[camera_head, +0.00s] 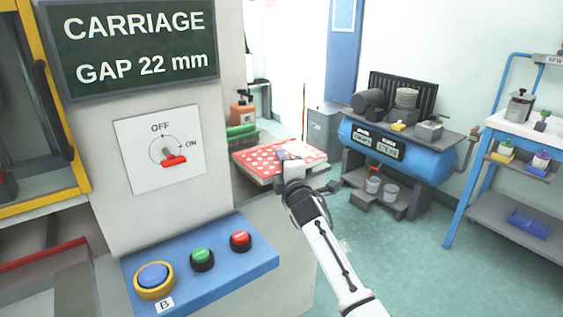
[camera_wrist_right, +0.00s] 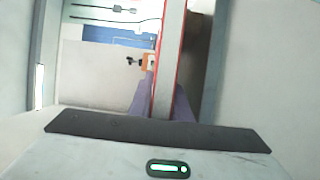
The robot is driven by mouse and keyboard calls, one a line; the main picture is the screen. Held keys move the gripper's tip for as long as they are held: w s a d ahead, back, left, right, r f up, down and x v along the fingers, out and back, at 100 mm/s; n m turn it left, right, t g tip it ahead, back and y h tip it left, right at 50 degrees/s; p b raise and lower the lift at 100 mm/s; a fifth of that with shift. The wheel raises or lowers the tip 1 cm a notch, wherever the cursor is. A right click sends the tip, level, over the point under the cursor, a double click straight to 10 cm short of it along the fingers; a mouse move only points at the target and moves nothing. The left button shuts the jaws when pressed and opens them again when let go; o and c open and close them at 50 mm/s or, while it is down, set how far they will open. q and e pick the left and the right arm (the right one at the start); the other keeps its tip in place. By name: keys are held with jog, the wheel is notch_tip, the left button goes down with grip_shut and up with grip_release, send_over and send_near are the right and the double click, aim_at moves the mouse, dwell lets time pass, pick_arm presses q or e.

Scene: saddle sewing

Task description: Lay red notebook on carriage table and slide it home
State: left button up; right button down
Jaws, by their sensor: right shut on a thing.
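The red notebook (camera_head: 255,158) has a red cover with white dots and pale page edges. It lies roughly level in the head view, beyond the right edge of the machine's pale wall. My right gripper (camera_head: 287,158) is shut on its near right part. In the right wrist view, the notebook (camera_wrist_right: 170,60) stands edge-on between my gripper's purple-grey fingers (camera_wrist_right: 163,95), with red cover edges along both sides of the pages. The head view does not clearly show whether anything supports the notebook from below. I cannot pick out the carriage table for sure. My left gripper is out of view.
A sign (camera_head: 140,45) reads "CARRIAGE GAP 22 mm" above an OFF/ON switch (camera_head: 170,155). A blue panel (camera_head: 215,275) carries blue, green and red buttons. A yellow-framed opening (camera_head: 80,150) is at left. A blue compressor (camera_head: 400,150) and workbench (camera_head: 530,130) stand right, with open floor between.

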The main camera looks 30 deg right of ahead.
jog(key=shift+f, duration=0.15)
dwell(0.5)
jog(key=c, duration=1.6)
grip_release()
jog(key=shift+o, duration=0.2)
jog(key=shift+f, duration=0.1)
